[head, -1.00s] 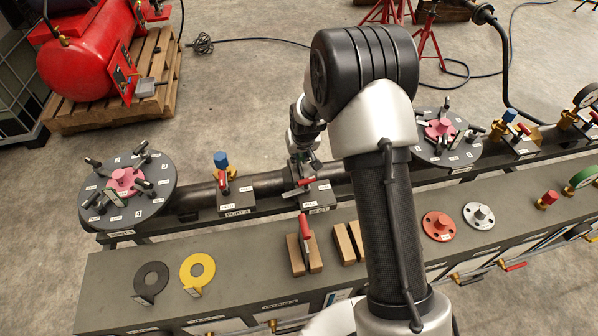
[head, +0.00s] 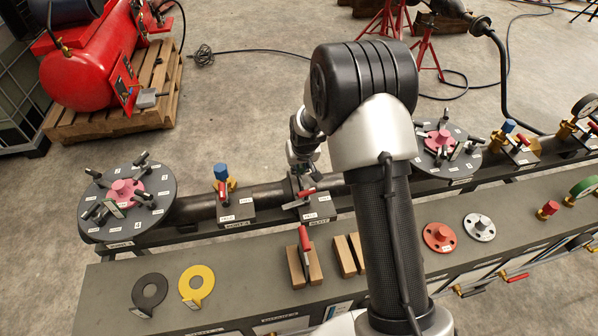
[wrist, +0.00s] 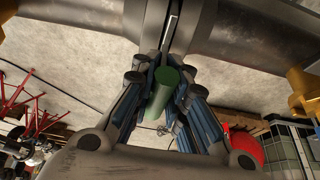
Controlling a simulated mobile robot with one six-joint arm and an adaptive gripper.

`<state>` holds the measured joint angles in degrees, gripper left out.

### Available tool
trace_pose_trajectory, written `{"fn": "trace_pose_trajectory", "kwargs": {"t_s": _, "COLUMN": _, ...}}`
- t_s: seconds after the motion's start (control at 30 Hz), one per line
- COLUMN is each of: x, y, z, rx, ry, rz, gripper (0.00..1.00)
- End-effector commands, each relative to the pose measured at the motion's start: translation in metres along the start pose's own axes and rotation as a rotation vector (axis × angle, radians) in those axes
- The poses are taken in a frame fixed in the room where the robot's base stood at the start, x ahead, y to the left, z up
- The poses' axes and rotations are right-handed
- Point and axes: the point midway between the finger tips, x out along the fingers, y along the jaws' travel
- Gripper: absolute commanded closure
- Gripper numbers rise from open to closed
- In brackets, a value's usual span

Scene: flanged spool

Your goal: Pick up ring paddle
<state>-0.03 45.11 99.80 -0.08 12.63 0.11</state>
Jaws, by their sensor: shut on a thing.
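My gripper (head: 303,176) reaches down beside the pipe at a slot block in the middle of the head view. In the wrist view, its blue-padded fingers (wrist: 166,95) are shut on a green cylindrical handle (wrist: 164,82). A narrow grey piece lies beyond the handle, at the pipe (wrist: 265,30). I cannot tell whether the held handle belongs to the ring paddle; its lower part is hidden. On the bench lie a black flat ring with a tab (head: 137,290) and a yellow flat ring with a tab (head: 185,287), both away from my gripper.
Red-handled tools show at the slot and on wooden blocks (head: 314,262). A red flange (head: 429,236) and a silver flange (head: 470,229) lie right on the bench (head: 240,285). Round clamped plates (head: 85,215) flank the pipe. A blue-topped valve (head: 220,172) stands left of my gripper.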

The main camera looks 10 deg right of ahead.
Motion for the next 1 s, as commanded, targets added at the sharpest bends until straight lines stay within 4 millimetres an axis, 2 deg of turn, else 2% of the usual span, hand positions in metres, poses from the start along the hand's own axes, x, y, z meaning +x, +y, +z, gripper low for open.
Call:
{"fn": "trace_pose_trajectory", "kwargs": {"t_s": 0.27, "x": -0.03, "y": 0.0, "z": -0.014, "rx": 0.0, "ry": 0.006, "rz": 0.0, "gripper": 1.0}}
{"fn": "trace_pose_trajectory", "kwargs": {"t_s": 1.0, "x": -0.157, "y": 0.0, "z": -0.067, "rx": 0.0, "ry": 0.007, "rz": 0.0, "gripper": 1.0}}
